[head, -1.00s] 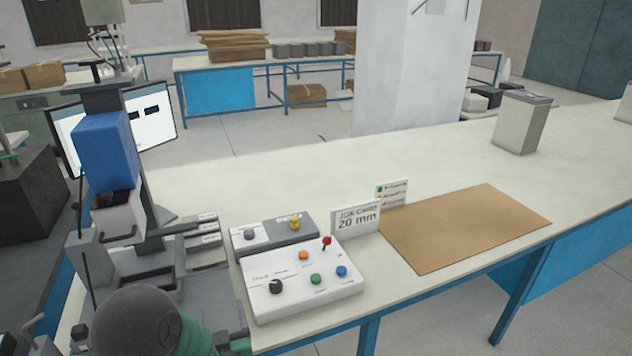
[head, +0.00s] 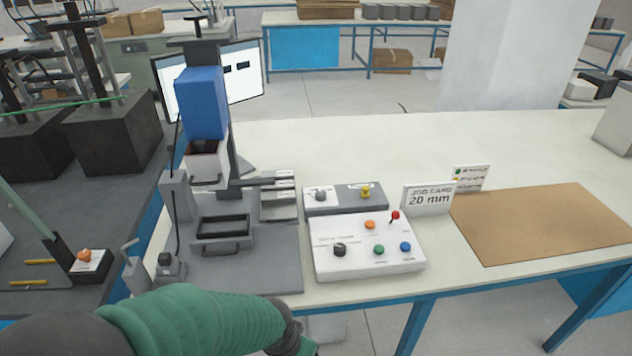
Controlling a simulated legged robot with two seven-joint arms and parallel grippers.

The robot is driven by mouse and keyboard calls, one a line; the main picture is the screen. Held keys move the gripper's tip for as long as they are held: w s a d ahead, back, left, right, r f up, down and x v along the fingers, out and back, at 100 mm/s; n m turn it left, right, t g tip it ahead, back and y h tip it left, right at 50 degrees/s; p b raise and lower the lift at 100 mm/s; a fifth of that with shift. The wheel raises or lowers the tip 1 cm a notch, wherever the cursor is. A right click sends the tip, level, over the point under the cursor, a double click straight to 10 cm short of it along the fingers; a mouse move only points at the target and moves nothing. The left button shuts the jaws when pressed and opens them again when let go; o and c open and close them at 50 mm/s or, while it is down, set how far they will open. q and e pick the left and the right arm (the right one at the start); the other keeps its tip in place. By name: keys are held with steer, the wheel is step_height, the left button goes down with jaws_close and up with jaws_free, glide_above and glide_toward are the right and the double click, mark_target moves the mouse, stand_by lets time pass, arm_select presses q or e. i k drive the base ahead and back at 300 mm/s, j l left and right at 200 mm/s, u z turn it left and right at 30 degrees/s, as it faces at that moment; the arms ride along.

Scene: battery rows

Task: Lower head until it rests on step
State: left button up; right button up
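The blue head (head: 203,103) sits high on the column of a grey bench machine, in the left half of the head view. A white-fronted part (head: 206,163) with a handle is below it. The grey stepped block (head: 279,200) stands right of the column, with small labels on its steps. The blue head is apart from and above these steps. A job card (head: 427,198) reads 20 mm. My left arm, in a green sleeve, crosses the bottom edge; its gripper fingers are outside the picture. My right gripper is out of view.
A white control panel (head: 330,262) has a black knob, coloured buttons and a red lever. A grey box (head: 345,198) with a yellow knob is behind it. A brown mat (head: 545,222) lies right. A dark bench (head: 50,215) with fixtures is left.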

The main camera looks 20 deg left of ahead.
mark_target(199, 92)
steer(key=u, duration=1.45)
